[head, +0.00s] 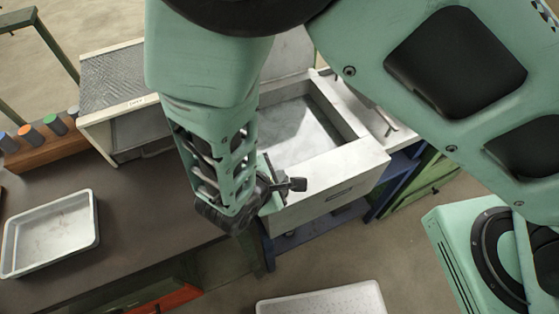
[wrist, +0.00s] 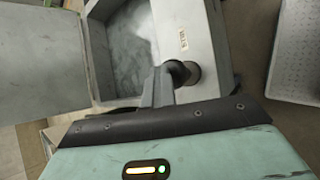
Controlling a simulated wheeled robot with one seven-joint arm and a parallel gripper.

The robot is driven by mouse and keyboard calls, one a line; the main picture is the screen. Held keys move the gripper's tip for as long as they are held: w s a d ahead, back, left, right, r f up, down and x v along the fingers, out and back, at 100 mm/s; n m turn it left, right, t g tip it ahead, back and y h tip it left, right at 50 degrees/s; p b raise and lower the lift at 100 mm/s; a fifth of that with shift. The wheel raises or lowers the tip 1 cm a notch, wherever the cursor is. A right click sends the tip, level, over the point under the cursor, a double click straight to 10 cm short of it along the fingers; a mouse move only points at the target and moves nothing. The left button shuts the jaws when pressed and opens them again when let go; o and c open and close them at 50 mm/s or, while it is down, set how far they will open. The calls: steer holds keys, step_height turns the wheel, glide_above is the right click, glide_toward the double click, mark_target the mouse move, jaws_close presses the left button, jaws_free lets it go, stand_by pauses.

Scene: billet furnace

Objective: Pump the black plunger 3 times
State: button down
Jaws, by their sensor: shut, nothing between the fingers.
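A short black knob, which looks like the plunger (head: 298,184), stands out from the front wall of the grey open-topped box (head: 335,192). In the wrist view it is a dark round end (wrist: 192,72) beside the box's label. My gripper (head: 274,189) is shut and empty, just left of the knob in the head view. In the wrist view my fingers (wrist: 162,82) lie close to the knob; I cannot tell whether they touch it. My wrist hides the box's left end in the head view.
A white tray (head: 97,236) lies on the dark bench (head: 140,215). A wooden rack (head: 50,148) with coloured cylinders and a mesh-topped box (head: 113,68) stand behind it. A blue stand (head: 385,190) supports the grey box.

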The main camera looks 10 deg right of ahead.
steer(key=shift+s+f, duration=0.1)
steer(key=shift+s, duration=0.05)
steer(key=shift+r+p, duration=1.55)
steer(key=shift+r, duration=1.5)
